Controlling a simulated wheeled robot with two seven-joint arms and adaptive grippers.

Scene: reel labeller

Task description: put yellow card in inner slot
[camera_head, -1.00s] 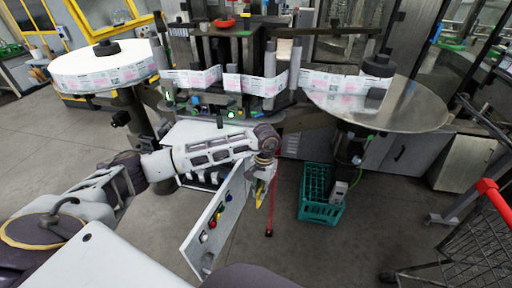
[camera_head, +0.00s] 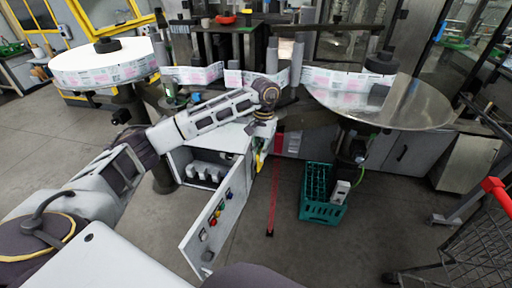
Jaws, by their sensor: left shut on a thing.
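My left gripper (camera_head: 262,136) is shut on a thin yellow card (camera_head: 258,161), which hangs below the fingers near the upper right edge of the open white door. The fingers are small and partly hidden by the wrist. The door (camera_head: 214,225) carries several coloured buttons on its outer face and stands swung out from a white cabinet (camera_head: 178,164). White parts (camera_head: 205,172) show inside the cabinet. I cannot make out the inner slot. My right gripper is not in view.
The labeller's reel (camera_head: 100,66) is at left and a round metal table (camera_head: 420,110) at right, with a label web between them. A teal crate (camera_head: 322,205) stands on the floor. A wire cart (camera_head: 470,240) is at lower right.

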